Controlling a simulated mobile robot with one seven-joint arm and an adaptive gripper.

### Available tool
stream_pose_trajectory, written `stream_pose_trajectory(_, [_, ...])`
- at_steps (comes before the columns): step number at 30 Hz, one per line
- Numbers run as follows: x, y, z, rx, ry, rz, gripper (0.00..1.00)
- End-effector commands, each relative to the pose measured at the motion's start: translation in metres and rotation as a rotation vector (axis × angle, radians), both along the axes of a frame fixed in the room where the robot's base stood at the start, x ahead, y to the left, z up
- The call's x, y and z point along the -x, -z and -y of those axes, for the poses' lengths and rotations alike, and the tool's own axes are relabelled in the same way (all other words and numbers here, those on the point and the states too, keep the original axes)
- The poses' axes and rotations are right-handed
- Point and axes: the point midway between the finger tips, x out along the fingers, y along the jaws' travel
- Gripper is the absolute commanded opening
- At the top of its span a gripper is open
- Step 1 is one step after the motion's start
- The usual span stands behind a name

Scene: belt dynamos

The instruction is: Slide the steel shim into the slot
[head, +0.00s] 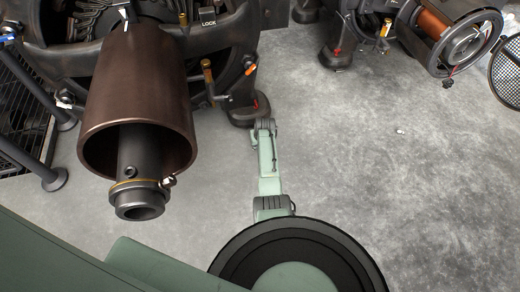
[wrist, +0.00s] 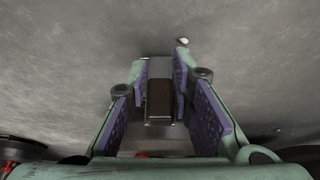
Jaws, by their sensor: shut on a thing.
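My gripper (wrist: 161,75) shows in the wrist view with its two purple-padded green fingers pointing away over the grey floor. It is shut on a flat piece between the pads, which I take to be the steel shim (wrist: 158,100). In the head view my green arm reaches forward over the floor, and the shim cannot be made out there. I cannot pick out the slot in either view.
A large dark machine with a brown cylinder (head: 140,85) stands at the left in the head view. Another machine with a copper-coloured drum (head: 434,24) stands at the upper right, beside a mesh disc (head: 509,71). The floor (head: 400,190) at the right is mostly clear, with a small white bit (head: 400,131).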

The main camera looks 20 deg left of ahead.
Motion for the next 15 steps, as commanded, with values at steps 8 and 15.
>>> stream_pose_trajectory(8, [-0.0114,0.0002,-0.0077,-0.001,0.000,0.002,0.00])
stream_pose_trajectory(15, [-0.0123,-0.0013,-0.0083,-0.001,0.001,0.001,0.00])
